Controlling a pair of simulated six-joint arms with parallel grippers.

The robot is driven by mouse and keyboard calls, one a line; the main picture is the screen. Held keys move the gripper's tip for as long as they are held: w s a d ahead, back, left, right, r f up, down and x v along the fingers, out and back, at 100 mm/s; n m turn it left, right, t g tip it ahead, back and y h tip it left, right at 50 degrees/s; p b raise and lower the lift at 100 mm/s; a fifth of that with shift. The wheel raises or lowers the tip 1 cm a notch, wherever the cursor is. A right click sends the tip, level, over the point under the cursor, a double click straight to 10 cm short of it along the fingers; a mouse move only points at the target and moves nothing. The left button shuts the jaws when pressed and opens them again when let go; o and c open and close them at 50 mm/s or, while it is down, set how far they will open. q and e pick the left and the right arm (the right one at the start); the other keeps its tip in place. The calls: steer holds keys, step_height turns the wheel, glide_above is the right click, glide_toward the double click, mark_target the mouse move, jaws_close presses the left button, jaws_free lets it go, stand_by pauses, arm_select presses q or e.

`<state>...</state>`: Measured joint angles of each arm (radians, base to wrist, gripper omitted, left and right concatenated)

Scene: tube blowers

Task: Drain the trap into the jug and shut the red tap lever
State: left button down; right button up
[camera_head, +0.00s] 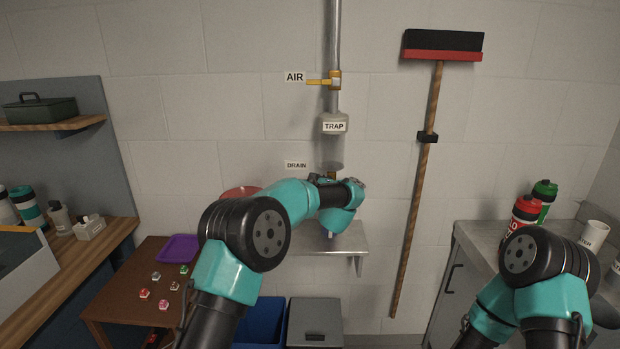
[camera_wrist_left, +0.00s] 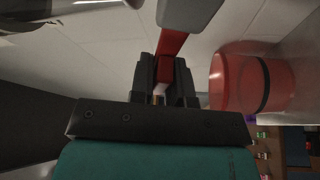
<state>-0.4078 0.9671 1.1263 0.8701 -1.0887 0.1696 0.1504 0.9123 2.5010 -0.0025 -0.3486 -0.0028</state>
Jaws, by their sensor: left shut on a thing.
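The trap (camera_head: 334,123) is a pale canister on the vertical wall pipe, below the AIR tap. The DRAIN label (camera_head: 296,165) is lower on the wall. My left gripper (camera_head: 355,187) is at the drain, just below the trap; its arm hides most of the tap there. In the left wrist view my left gripper (camera_wrist_left: 168,75) is shut on the red tap lever (camera_wrist_left: 173,44). My right gripper is out of view.
A yellow AIR lever (camera_head: 318,82) is on the pipe above. A metal wall shelf (camera_head: 345,242) is under the drain. A squeegee (camera_head: 425,170) leans on the wall at right. A low brown table (camera_head: 120,285) is at left, and bottles (camera_head: 525,212) are on the right counter.

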arm_select(q)
steer(key=shift+a+f+n+g, duration=0.1)
steer(key=shift+f+n+g, duration=0.35)
steer(key=shift+n, duration=0.55)
steer(key=shift+a+f+n+g, duration=0.1)
steer(key=shift+f+n+g, duration=0.15)
steer(key=shift+f+n, duration=0.6)
steer(key=shift+r, duration=0.15)
steer(key=c, duration=1.2)
jaws_free()
steer(key=shift+o, duration=0.2)
steer(key=shift+s, duration=0.1)
steer(key=v, duration=1.7)
steer(key=shift+s+r, duration=0.15)
